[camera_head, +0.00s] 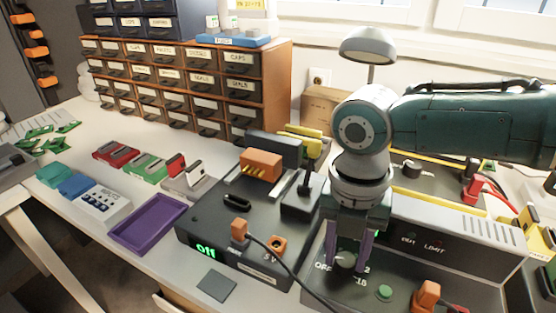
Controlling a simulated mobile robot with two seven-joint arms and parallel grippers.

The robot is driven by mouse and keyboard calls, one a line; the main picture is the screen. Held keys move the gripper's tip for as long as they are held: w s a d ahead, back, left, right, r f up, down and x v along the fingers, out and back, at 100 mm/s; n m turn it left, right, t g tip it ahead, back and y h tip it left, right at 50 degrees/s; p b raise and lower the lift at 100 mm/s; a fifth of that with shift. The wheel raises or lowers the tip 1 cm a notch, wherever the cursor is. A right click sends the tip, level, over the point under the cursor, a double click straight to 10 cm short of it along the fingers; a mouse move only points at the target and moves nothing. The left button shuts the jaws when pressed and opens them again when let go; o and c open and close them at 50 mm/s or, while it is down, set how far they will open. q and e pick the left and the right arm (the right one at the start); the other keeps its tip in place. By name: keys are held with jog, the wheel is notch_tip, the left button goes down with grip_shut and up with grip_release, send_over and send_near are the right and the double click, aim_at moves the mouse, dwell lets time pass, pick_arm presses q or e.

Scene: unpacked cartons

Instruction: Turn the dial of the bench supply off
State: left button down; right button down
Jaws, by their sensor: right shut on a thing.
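The bench supply (455,262) stands at the lower right, a dark-faced box with a light grey vented top edge and the words OUT and LIMIT. Its round dial (345,262) sits low on the dark panel, with OFF to its left and 12 and 18 to its right. My right gripper (347,254) reaches down from above, with its purple fingers shut on the dial, one on each side. The fingers partly hide the dial, and I cannot tell where it points. My left gripper is not in view.
A dark unit (222,222) with a green "off" display is left of the supply. A cable runs from its orange plug (239,231) past my gripper. A green button (384,292) and an orange plug (427,294) are right of the dial. A purple tray (150,222) lies left.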

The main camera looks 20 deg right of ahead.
aim_at(341, 258)
jog(key=shift+a+n, duration=0.1)
jog(key=shift+n, duration=0.6)
jog(key=shift+c, duration=2.3)
grip_release()
notch_tip(341, 258, up, 10)
jog(key=p, duration=0.2)
jog(key=shift+w+a, duration=0.15)
